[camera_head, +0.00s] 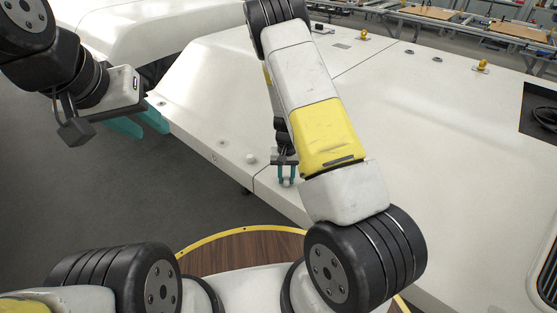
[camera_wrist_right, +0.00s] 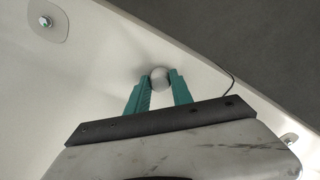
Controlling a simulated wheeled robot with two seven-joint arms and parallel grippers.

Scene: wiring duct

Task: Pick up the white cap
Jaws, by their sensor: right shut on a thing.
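The white cap (camera_wrist_right: 160,77) is a small round grey-white piece between the teal fingers of my right gripper (camera_wrist_right: 161,89) in the right wrist view. In the head view my right gripper (camera_head: 286,178) points down at the near edge of the white panel, with the pale cap (camera_head: 287,182) between its fingertips. The fingers are shut on it. I cannot tell whether the cap touches the panel. My left gripper (camera_head: 139,122) is at the left, away from the cap, with its teal fingers apart and nothing seen between them.
The large white panel (camera_head: 205,95) fills the middle and right. A small white knob (camera_head: 250,158) stands on it, left of my right gripper. A bolt (camera_wrist_right: 46,20) shows in the wrist view. Yellow fittings (camera_head: 481,65) stand farther back. Dark floor lies at the left.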

